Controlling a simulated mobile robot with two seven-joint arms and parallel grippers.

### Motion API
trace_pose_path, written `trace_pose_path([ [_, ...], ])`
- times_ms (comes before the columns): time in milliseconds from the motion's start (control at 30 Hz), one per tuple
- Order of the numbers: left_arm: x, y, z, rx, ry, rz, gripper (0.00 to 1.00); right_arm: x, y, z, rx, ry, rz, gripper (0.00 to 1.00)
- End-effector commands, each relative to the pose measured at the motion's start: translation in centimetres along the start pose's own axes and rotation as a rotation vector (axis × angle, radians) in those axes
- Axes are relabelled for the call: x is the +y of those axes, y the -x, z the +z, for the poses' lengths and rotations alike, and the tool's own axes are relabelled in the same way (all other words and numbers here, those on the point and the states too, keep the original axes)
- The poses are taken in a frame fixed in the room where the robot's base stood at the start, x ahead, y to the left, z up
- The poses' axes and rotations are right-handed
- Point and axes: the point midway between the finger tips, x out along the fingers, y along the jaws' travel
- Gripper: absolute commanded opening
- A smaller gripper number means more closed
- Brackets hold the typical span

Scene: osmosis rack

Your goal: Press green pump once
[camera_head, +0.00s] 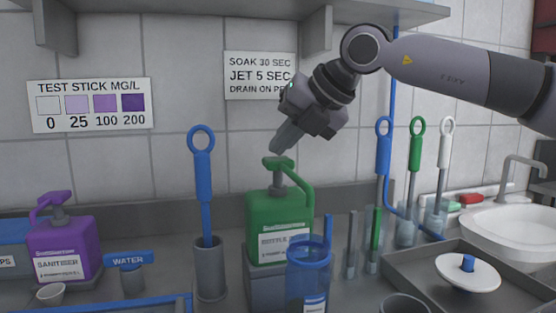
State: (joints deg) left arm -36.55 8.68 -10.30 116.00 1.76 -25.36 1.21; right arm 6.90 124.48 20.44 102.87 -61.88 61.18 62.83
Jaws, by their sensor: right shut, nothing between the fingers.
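The green pump bottle (264,232) stands upright on a grey block at the middle of the counter. Its green pump head (280,162) sits on top, with a green spout curving down to the right. My right gripper (278,148) is shut and empty, pointing down and to the left, with its fingertips at or just above the pump head. I cannot tell whether they touch it. A blue clear jug (308,270) stands in front of the bottle, under the spout side, and hides part of the label. My left gripper is not in view.
A purple sanitiser pump bottle (62,250) stands at the left. A blue-handled brush (203,165) stands in a grey holder (210,270) left of the green bottle. At the right are more brushes, a grey tray (406,275) with a white disc (467,274), and a sink (510,232).

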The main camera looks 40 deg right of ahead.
Motion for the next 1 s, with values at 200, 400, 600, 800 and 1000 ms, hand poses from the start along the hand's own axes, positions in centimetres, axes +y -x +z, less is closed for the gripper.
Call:
trace_pose_path([
  [200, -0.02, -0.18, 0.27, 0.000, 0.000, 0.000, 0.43, -0.18, -0.25, -0.20, 0.001, 0.000, -0.001, 0.00],
  [400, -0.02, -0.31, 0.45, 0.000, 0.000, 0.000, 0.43, -0.32, -0.44, -0.34, 0.002, 0.000, -0.001, 0.00],
  [600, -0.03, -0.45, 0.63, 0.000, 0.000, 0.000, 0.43, -0.46, -0.63, -0.50, 0.003, 0.000, -0.002, 0.00],
  [800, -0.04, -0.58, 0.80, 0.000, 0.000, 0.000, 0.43, -0.61, -0.83, -0.65, 0.004, 0.000, -0.003, 0.00],
  [1000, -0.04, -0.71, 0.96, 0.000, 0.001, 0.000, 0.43, -0.75, -1.03, -0.81, 0.005, 0.000, -0.004, 0.00],
])
